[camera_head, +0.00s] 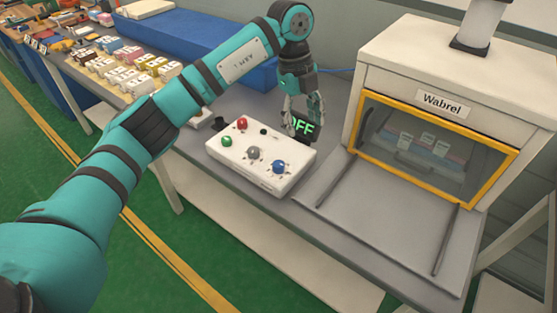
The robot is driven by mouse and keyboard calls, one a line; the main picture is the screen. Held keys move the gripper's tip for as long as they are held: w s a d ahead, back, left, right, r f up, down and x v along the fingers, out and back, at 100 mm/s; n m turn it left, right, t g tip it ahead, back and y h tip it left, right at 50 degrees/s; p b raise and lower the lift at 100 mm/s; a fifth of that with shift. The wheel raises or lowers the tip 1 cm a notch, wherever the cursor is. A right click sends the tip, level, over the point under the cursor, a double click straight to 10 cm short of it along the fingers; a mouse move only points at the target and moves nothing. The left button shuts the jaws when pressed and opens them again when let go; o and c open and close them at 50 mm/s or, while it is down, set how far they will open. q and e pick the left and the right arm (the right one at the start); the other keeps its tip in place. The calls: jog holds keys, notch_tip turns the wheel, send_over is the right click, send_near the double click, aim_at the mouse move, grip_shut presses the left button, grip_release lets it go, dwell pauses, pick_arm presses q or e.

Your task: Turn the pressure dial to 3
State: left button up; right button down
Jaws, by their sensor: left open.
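A white control box (258,160) lies on the grey table. It has a red button (242,123), a green button (227,141), a grey dial (253,153) and a blue dial (279,167). The dial markings are too small to read, so I cannot tell which is the pressure dial or where it points. A dark display with green letters, partly hidden, stands at the box's back right. My left gripper (303,122) is open, pointing down in front of this display, above the box's far right edge. It holds nothing. My right gripper is not in view.
A white machine labelled Wabrel (445,104) stands at the right, with a yellow-framed window and a grey plate (383,214) in front. A blue block (190,45) lies behind my left arm. Several small boxes (122,67) cover the far-left table.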

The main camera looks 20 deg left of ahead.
pick_arm(q)
notch_tip(320, 180, up, 2)
jog(key=r+n+y, duration=0.1)
jog(key=y, duration=0.1)
send_over(279, 163)
jog(key=shift+n, duration=0.3)
notch_tip(279, 163, down, 18)
jog(key=p, duration=0.3)
jog(key=shift+r, duration=0.15)
jog(key=shift+c, duration=0.2)
grip_shut()
